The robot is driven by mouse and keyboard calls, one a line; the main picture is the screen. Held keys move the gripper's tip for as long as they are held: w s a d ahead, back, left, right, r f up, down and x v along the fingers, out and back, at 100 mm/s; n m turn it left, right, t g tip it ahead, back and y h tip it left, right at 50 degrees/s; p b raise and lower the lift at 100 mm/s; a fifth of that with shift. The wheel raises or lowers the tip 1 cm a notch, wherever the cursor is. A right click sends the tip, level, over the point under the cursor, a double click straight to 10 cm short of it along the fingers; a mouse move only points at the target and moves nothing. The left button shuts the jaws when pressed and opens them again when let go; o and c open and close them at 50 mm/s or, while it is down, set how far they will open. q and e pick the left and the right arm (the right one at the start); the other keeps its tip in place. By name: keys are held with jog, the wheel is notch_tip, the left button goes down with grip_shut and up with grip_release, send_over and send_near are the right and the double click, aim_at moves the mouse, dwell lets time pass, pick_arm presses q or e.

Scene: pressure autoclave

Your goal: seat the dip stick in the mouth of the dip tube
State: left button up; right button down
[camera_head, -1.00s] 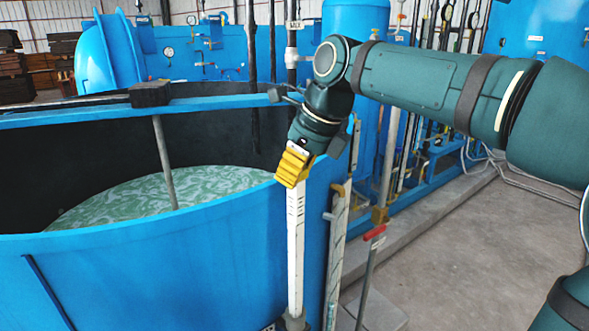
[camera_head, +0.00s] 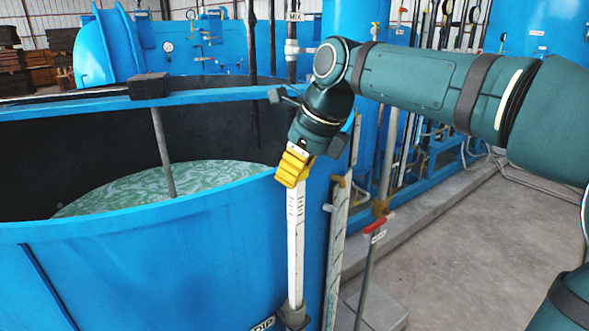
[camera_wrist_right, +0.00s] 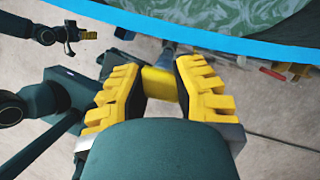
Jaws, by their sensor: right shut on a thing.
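The dip stick (camera_head: 296,245) is a long white strip with black marks near its top and a yellow grip block. My right gripper (camera_head: 293,168) is shut on that block, outside the blue tank's wall. The stick hangs nearly upright. The grip block (camera_wrist_right: 160,84) shows between the yellow fingers in the right wrist view. The stick's lower end meets the grey mouth of the dip tube (camera_head: 294,319) at the bottom edge; I cannot tell how far inside it is. My left gripper (camera_wrist_right: 86,35) appears small at the wrist view's upper left, its jaws unclear.
The open blue tank (camera_head: 150,260) holds greenish liquid (camera_head: 130,190) and fills the left. A DIP label (camera_head: 263,324) is by the tube. Right of the stick stand a pale gauge board (camera_head: 336,250) and a red-handled rod (camera_head: 375,226). Floor at right is clear.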

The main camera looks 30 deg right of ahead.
aim_at(298, 221)
pick_arm(q)
jog(key=shift+s+f+b, duration=0.1)
jog(key=shift+f+b, duration=0.65)
jog(key=shift+f, duration=0.1)
pick_arm(e)
jog(key=shift+f, duration=1.15)
pick_arm(q)
notch_tip(298, 221, down, 6)
jog(key=s+b, duration=0.1)
jog(key=b, duration=0.5)
jog(key=shift+s+d+g, duration=0.2)
jog(key=shift+s+g, duration=0.1)
jog(key=shift+s, duration=0.1)
pick_arm(e)
jog(key=shift+f, duration=4.85)
pick_arm(q)
jog(key=shift+s, duration=0.1)
